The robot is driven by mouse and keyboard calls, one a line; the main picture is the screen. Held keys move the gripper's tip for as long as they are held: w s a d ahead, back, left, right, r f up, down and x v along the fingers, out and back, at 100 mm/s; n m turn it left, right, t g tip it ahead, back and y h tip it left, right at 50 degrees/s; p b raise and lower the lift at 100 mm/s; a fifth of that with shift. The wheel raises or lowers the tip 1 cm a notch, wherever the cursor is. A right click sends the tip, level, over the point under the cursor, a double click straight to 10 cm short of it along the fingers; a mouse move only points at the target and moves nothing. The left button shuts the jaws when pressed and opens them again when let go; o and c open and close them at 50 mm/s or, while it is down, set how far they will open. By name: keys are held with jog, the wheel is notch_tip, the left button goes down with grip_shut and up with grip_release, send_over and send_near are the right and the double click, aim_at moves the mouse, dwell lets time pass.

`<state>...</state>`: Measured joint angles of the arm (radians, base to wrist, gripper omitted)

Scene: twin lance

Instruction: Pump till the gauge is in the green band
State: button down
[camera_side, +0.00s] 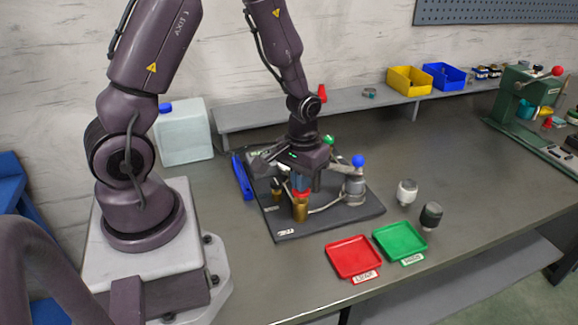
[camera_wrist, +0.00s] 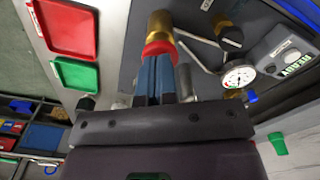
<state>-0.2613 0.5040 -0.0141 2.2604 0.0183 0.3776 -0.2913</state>
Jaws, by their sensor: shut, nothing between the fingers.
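My gripper (camera_side: 300,186) is shut and points down over a brass cylinder (camera_side: 301,211) with a red collar (camera_side: 301,194) on the dark base plate (camera_side: 283,227). In the wrist view its blue fingers (camera_wrist: 158,62) meet the red top (camera_wrist: 158,48) of the brass cylinder (camera_wrist: 160,24), or sit just above it; I cannot tell if they touch. A round white gauge (camera_wrist: 238,77) shows beside it in the wrist view. Its needle and coloured band are too small to read. My gripper hides part of the plate in the side view.
A grey post with a blue ball (camera_side: 358,160) stands on the plate's right. Red (camera_side: 352,257) and green (camera_side: 400,241) trays lie in front, with two small knobbed pieces (camera_side: 407,192) (camera_side: 431,215) nearby. A white jug (camera_side: 183,133) stands behind.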

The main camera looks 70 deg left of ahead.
jog(key=shift+r, duration=1.9)
notch_tip(320, 180, up, 6)
jog(key=shift+f, duration=2.95)
jog(key=shift+f, duration=0.15)
jog(key=shift+f, duration=2.2)
jog(key=shift+r, duration=2.3)
